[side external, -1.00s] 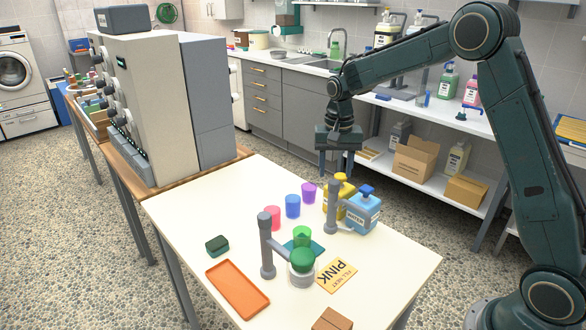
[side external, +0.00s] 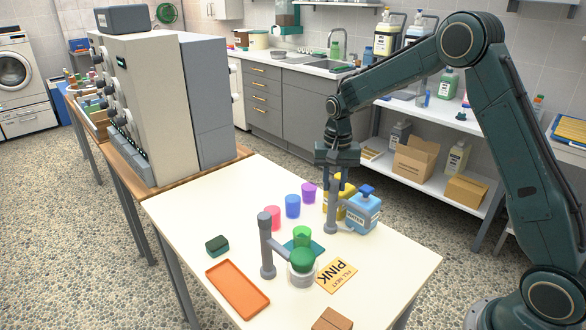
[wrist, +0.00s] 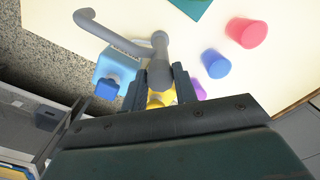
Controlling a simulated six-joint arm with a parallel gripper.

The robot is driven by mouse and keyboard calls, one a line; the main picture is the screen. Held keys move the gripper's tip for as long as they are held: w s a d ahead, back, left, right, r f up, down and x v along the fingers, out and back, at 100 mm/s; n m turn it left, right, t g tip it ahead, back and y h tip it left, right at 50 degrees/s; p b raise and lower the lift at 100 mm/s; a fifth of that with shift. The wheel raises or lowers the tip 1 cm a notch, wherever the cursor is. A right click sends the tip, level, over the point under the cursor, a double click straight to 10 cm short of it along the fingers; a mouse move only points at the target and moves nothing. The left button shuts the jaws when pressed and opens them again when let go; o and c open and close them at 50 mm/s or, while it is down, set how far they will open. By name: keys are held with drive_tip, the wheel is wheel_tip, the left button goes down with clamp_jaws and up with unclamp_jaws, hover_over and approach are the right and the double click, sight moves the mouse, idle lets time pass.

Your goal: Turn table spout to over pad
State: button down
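A grey table spout (side external: 331,215), an upright post with a curved side arm, stands at the table's far right. In the wrist view its arm (wrist: 108,38) reaches up and left, over the blue bottle. My gripper (side external: 334,188) is down at the post's top. In the wrist view the gripper (wrist: 159,85) has one finger on each side of the post; contact is not clear. The fingers look open. The teal pad (side external: 318,249) lies mid-table with a green cup (side external: 302,234) on it. A corner of the pad (wrist: 188,4) shows in the wrist view.
A blue bottle (side external: 363,212) and a yellow bottle (side external: 345,190) stand close to the spout. Pink (side external: 272,217), blue (side external: 292,206) and purple (side external: 309,192) cups line up left. A second grey post (side external: 266,246) reaches over a green-topped jar (side external: 302,272). A card (side external: 337,275) reads "ALL NEXT PINK".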

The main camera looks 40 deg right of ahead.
drive_tip(key=shift+m, duration=0.4)
drive_tip(key=m, duration=0.8)
drive_tip(key=shift+m, duration=0.3)
drive_tip(key=m, duration=0.4)
drive_tip(key=shift+m, duration=2.3)
drive_tip(key=c, duration=1.1)
unclamp_jaws()
